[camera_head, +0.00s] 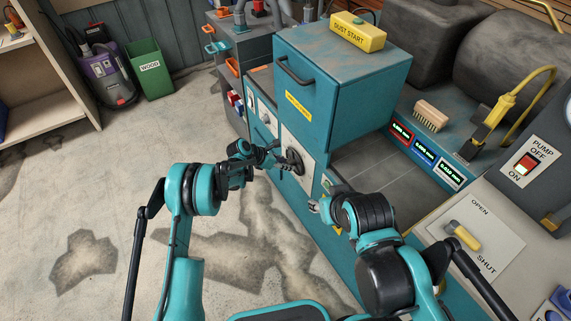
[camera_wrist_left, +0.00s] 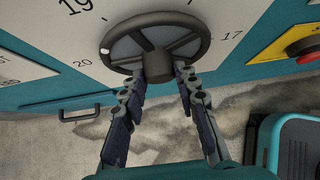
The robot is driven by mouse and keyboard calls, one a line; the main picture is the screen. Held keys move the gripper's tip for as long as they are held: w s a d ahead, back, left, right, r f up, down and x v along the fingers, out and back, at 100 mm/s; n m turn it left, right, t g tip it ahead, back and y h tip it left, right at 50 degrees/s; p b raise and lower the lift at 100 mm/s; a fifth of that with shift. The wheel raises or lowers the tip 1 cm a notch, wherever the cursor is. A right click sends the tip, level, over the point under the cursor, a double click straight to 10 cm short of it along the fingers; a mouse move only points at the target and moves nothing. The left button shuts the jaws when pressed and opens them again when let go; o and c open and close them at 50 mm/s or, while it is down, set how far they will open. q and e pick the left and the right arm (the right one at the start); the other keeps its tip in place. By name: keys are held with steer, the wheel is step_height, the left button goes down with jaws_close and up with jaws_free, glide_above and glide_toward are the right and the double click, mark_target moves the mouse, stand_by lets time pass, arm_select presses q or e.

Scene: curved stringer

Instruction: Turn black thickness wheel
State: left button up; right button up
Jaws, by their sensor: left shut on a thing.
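The black thickness wheel (camera_head: 295,160) sits on a white dial plate on the front of the teal machine. In the left wrist view the wheel (camera_wrist_left: 113,41) shows its dark rim, spokes and hub, with the dial numbers 20 and 17 around it. My left gripper (camera_head: 277,158) is at the wheel; in the left wrist view its two fingers (camera_wrist_left: 157,78) reach up to either side of the wheel's hub and are shut on it. My right gripper (camera_head: 316,206) is in front of the machine, to the right of the wheel and apart from it; its finger state is too small to tell.
The teal machine's drawer-like box (camera_head: 335,85) has a dark handle above the wheel. A yellow DUST START block (camera_head: 357,32) sits on top. A brush (camera_head: 430,115) and a pump switch panel (camera_head: 527,163) are at right. The floor left of my arms is open.

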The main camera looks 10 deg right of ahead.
arm_select(q)
steer(key=shift+s+d+m+t+y, duration=0.1)
steer(key=shift+m+t+y, duration=0.15)
steer(key=shift+m+t, duration=0.4)
steer(key=shift+s+m+t+y, duration=0.2)
steer(key=shift+m+t, duration=0.1)
steer(key=shift+t, duration=0.65)
steer(key=shift+s+d+m+t+y, duration=0.1)
steer(key=shift+m+t+y, duration=0.15)
steer(key=shift+m+t, duration=0.4)
steer(key=shift+t, duration=0.35)
steer(key=o, duration=1.2)
steer(key=shift+c, duration=0.2)
steer(key=shift+a, duration=0.1)
steer(key=v, duration=1.1)
steer(key=shift+s+a+r, duration=0.25)
